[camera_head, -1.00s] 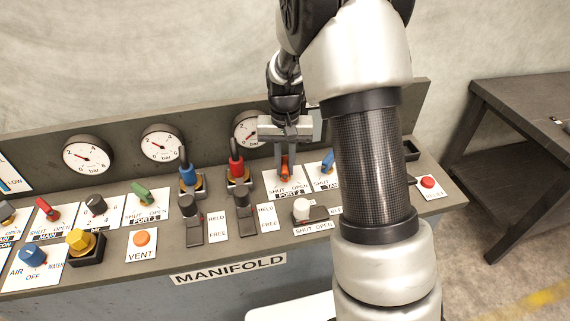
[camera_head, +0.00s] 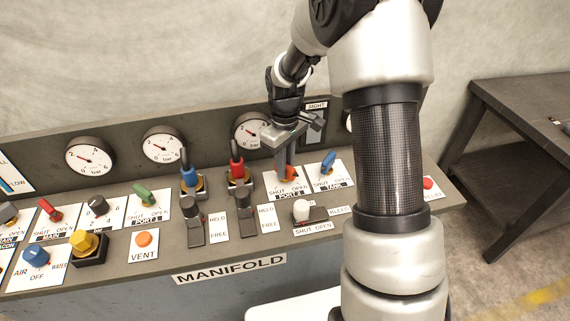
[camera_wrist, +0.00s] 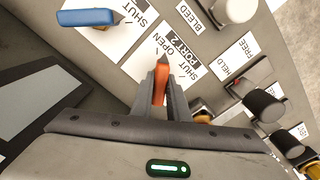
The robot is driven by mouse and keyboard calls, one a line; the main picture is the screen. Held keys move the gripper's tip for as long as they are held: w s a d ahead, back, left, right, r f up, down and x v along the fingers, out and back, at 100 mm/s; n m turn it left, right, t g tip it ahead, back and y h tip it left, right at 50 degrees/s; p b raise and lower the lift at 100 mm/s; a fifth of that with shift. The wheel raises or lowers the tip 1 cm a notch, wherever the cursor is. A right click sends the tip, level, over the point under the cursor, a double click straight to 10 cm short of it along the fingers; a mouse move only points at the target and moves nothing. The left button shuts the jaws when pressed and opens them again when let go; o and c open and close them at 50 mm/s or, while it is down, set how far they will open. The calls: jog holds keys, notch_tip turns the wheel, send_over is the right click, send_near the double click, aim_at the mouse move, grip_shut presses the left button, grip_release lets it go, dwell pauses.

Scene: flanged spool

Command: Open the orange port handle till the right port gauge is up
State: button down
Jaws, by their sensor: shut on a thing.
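The orange port handle (camera_head: 291,173) stands on a white plate marked SHUT, OPEN and PORT 2. In the wrist view the orange handle (camera_wrist: 160,86) lies between my fingers. My gripper (camera_head: 286,172) is shut on it, reaching down from above, and its fingers hide part of the handle. The right port gauge (camera_head: 249,131) is a white dial on the back panel behind my gripper. My gripper covers its lower right part, and the needle's exact reading is hard to tell.
The blue TANK handle (camera_head: 327,162) is close on the right. Red (camera_head: 237,170) and blue (camera_head: 187,175) capped levers stand to the left. A white BLEED knob (camera_head: 301,209) is in front. Two more gauges (camera_head: 163,144) (camera_head: 90,155) are further left. A dark table (camera_head: 520,100) stands at the right.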

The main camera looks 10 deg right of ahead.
jog(key=shift+n, duration=0.7)
jog(key=c, duration=1.7)
grip_release()
jog(key=shift+r, duration=0.1)
notch_tip(320, 180, up, 17)
jog(key=shift+r+p, duration=0.1)
jog(key=shift+p, duration=1)
